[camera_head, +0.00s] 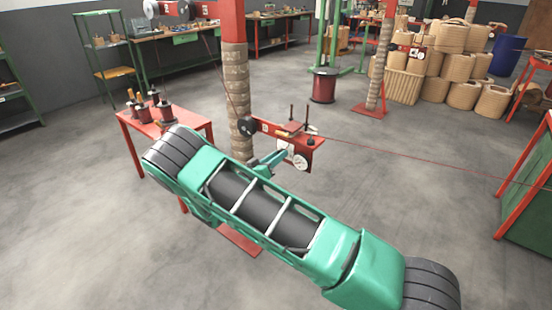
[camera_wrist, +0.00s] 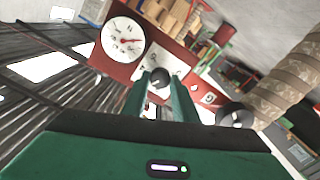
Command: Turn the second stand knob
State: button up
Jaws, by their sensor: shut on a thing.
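The stand is a red bracket (camera_head: 313,143) on a post wrapped in tan cord (camera_head: 238,100). A round white dial (camera_head: 301,162) hangs on it, and the dial also shows large in the wrist view (camera_wrist: 123,40). My gripper (camera_head: 281,156) reaches the bracket's near face beside the dial. In the wrist view, a small round black knob (camera_wrist: 158,77) sits between the tips of my green fingers (camera_wrist: 160,88), which are shut on it. The fingers hide the knob's sides. In the head view my gripper hides the knob.
A black pulley wheel (camera_wrist: 235,116) lies right of my fingers in the wrist view. A thin dark red wire (camera_head: 420,160) runs from the stand to the right. A red table (camera_head: 190,133) with spools stands left. Open grey floor (camera_head: 400,220) lies right of my arm.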

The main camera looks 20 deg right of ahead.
jog(key=shift+f+m, duration=0.15)
jog(key=shift+m, duration=1.8)
jog(key=shift+f+m, duration=0.1)
jog(key=shift+m, duration=1.85)
jog(key=shift+r, duration=0.15)
jog(key=o, duration=1.1)
jog(key=shift+c, duration=0.2)
jog(key=v, duration=1.1)
jog(key=shift+w, duration=0.15)
